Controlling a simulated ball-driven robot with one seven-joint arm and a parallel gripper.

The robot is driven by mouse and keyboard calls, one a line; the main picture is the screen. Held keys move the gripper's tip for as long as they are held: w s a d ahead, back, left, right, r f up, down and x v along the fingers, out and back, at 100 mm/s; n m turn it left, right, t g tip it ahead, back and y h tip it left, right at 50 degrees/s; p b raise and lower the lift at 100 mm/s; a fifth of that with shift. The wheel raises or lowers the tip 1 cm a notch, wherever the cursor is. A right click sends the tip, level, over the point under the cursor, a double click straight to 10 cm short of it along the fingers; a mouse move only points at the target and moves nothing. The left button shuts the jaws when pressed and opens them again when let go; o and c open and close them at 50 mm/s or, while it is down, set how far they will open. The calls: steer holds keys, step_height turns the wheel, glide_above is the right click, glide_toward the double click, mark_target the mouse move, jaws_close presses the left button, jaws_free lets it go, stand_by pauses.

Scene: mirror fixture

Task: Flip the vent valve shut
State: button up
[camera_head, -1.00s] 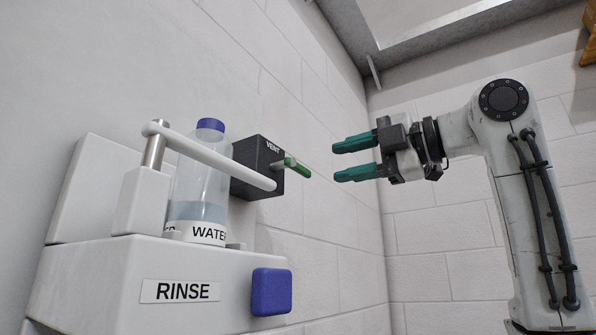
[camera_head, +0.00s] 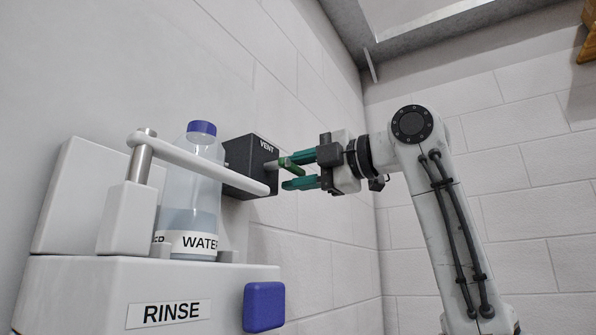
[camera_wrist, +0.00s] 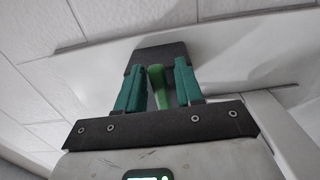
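The dark grey vent valve box (camera_head: 245,164), marked VENT, is on the white brick wall behind the rinse unit. In the wrist view, the green lever (camera_wrist: 158,85) stands between the two parted fingers of my gripper (camera_wrist: 160,80), with the dark box (camera_wrist: 155,55) beyond. I cannot tell whether either finger touches the lever.
A white rinse unit (camera_head: 60,285) with a RINSE label and blue square button (camera_head: 264,306) stands at left. A white bar (camera_head: 200,166) crosses before the blue-capped water bottle (camera_head: 190,200), close to the valve box.

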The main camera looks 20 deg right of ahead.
jaws_close()
steer(key=shift+f, duration=0.1)
steer(key=m, duration=0.1)
steer(key=f+m, duration=0.1)
steer(key=m, duration=0.2)
steer(key=f+m, duration=0.1)
steer(key=m, duration=0.2)
steer(key=shift+s+a+f, duration=0.25)
steer(key=shift+a+f, duration=0.05)
steer(key=shift+a, duration=0.05)
steer(key=shift+s+a+f+m, duration=0.35)
steer(key=shift+a+m, duration=0.1)
steer(key=shift+m, duration=1.4)
steer(key=shift+s+a+f+m, duration=0.3)
steer(key=shift+a+m, duration=0.2)
steer(key=shift+m, duration=1.3)
steer(key=shift+s+a+f+m, duration=0.25)
steer(key=shift+s+a+m, duration=0.15)
steer(key=shift+m, duration=1.45)
steer(key=shift+o, duration=0.8)
jaws_free()
steer(key=shift+r, duration=0.1)
